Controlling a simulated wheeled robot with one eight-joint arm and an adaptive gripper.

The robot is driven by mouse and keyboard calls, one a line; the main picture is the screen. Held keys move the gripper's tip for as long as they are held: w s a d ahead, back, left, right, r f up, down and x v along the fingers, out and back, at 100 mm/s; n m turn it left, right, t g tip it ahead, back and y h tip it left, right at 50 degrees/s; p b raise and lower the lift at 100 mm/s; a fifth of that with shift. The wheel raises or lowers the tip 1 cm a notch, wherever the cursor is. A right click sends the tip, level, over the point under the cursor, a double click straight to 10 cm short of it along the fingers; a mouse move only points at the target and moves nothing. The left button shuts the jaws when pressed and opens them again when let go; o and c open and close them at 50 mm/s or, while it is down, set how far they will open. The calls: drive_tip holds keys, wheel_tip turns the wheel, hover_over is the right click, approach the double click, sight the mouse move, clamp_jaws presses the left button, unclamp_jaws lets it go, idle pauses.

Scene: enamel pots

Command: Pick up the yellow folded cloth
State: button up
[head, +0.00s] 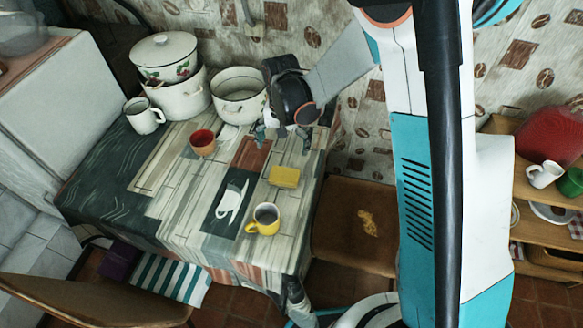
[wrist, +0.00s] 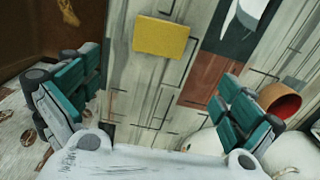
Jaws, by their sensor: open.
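The yellow folded cloth (head: 284,177) lies flat on the table near its right edge. It also shows in the wrist view (wrist: 161,37), at the top centre, ahead of the fingers and between their lines. My gripper (head: 285,140) is above the table behind the cloth, near the back right of the table. In the wrist view my gripper (wrist: 160,105) has its two teal-padded fingers wide apart with nothing between them. The cloth is apart from both fingers and nothing covers it.
A yellow mug (head: 263,219) stands in front of the cloth. An orange-red cup (head: 203,143) stands to its left. A white pot (head: 239,97), a lidded pot (head: 165,57) and a white mug (head: 143,116) stand at the back left. A brown chair (head: 354,225) is right of the table.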

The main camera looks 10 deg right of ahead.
drive_tip(key=b, duration=0.2)
hover_over(284, 174)
wheel_tip(284, 174, down, 9)
drive_tip(key=shift+w+r, duration=0.1)
drive_tip(key=shift+r, duration=0.1)
wheel_tip(284, 174, down, 5)
drive_tip(key=shift+f+b, duration=0.1)
drive_tip(key=shift+b, duration=1.1)
drive_tip(key=shift+s, duration=0.2)
drive_tip(key=c, duration=0.9)
